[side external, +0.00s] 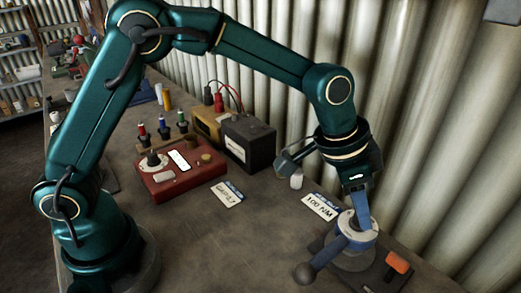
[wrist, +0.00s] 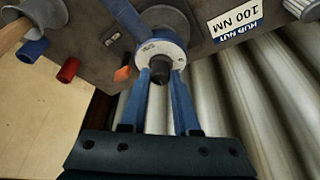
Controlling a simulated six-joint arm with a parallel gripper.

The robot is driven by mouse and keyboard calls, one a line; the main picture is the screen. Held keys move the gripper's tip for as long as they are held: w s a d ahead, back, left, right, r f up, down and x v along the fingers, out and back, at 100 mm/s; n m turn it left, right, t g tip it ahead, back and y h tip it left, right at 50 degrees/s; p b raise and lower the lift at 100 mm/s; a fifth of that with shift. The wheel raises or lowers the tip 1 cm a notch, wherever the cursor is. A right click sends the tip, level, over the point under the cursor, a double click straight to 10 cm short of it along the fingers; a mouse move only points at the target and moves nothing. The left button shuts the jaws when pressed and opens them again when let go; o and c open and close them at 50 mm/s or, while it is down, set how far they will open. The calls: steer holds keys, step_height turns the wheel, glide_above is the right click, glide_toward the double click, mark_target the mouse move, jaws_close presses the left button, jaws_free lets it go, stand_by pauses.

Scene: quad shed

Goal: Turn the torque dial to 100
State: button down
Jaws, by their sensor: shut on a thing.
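The torque dial (side external: 345,222) is a pale ring with small marks on a blue tool with a long blue arm (side external: 328,254) ending in a dark ball. It also shows in the wrist view as a white ring (wrist: 147,52). My gripper (side external: 361,216) points down at the dial from above. In the wrist view its blue fingers (wrist: 160,76) are shut on the dark knob (wrist: 159,70) at the dial's centre. The dial's reading is too small to tell. A card (side external: 320,206) reading "HUB NUT 100 NM" lies behind the tool.
An orange-topped item (side external: 398,262) lies close to the right of the dial. A red box (side external: 180,184) with knobs, a dark battery-like box (side external: 248,143) and another card (side external: 228,193) stand to the left. The corrugated wall (side external: 430,130) is close behind. Bare bench lies in front.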

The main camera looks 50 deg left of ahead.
mark_target(343, 224)
steer(key=shift+m, duration=0.5)
steer(key=c, duration=0.6)
jaws_free()
steer(key=shift+c, duration=0.2)
steer(key=shift+v, duration=2.65)
steer(key=shift+w, duration=0.15)
